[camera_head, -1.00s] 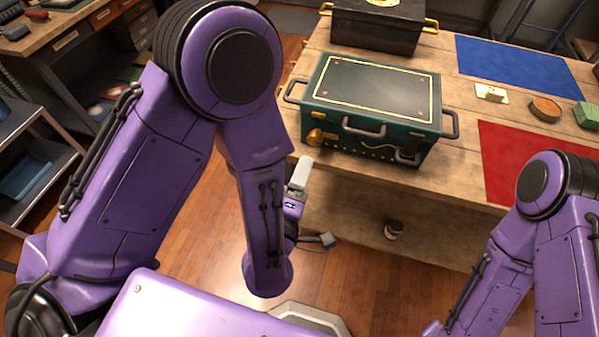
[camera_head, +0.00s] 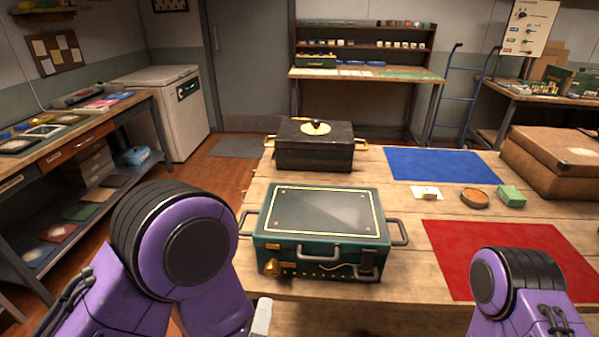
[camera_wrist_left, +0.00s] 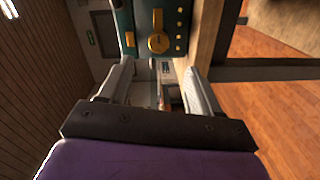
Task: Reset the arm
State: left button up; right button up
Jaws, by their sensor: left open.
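My left arm comes in from the lower left of the head view, with its elbow bent beside the table's left side. Only a fingertip of my left gripper (camera_head: 262,318) shows, low at the bottom edge and in front of the table. In the left wrist view my left gripper (camera_wrist_left: 160,85) is open, its two fingers apart with nothing between them. The green case (camera_wrist_left: 150,25) with a brass knob is beyond the fingertips, apart from them. My right arm shows at the lower right; its gripper is out of view.
The green case (camera_head: 318,215) sits near the wooden table's front edge, a black box (camera_head: 313,150) behind it. A blue mat (camera_head: 440,164), a red mat (camera_head: 500,250), a green block (camera_head: 511,196) and a brown case (camera_head: 555,165) lie to the right. Floor is clear left of the table.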

pick_arm(q)
jog(key=s+a+f+m+g, duration=0.1)
jog(key=a+f+m+g, duration=0.3)
jog(key=f, duration=0.4)
jog(key=s+a+f+m+g, duration=0.25)
jog(key=f+m+g, duration=0.2)
jog(key=f, duration=0.25)
jog(key=s+a+f+g+y, duration=0.3)
jog(key=s+a+f+g, duration=0.3)
jog(key=s+a+f, duration=0.4)
jog(key=s+a, duration=0.3)
jog(key=shift+s+a+y, duration=0.15)
jog(key=shift+y, duration=0.25)
